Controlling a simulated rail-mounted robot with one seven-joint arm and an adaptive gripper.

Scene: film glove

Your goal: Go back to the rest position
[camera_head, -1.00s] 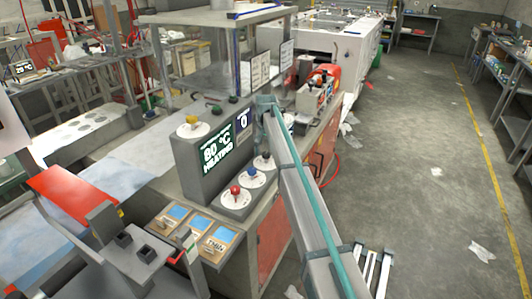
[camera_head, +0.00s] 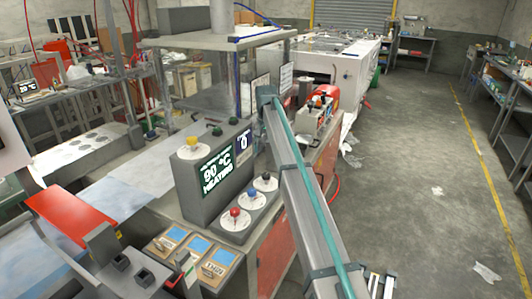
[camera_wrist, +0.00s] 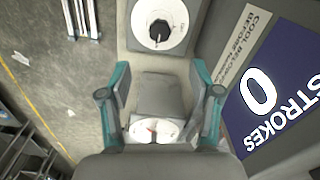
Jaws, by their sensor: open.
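My gripper is open in the wrist view (camera_wrist: 160,88), its two teal-edged fingers spread with nothing held between them. Below the fingertips is a grey surface with a white dial (camera_wrist: 150,131), partly hidden by the gripper. A second white dial with a black knob (camera_wrist: 159,32) lies beyond the fingertips. In the head view my arm (camera_head: 308,207) reaches from the lower right up past the grey control box (camera_head: 199,190).
A white machine (camera_head: 335,66) stands behind. The floor (camera_head: 410,190) at right is mostly clear.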

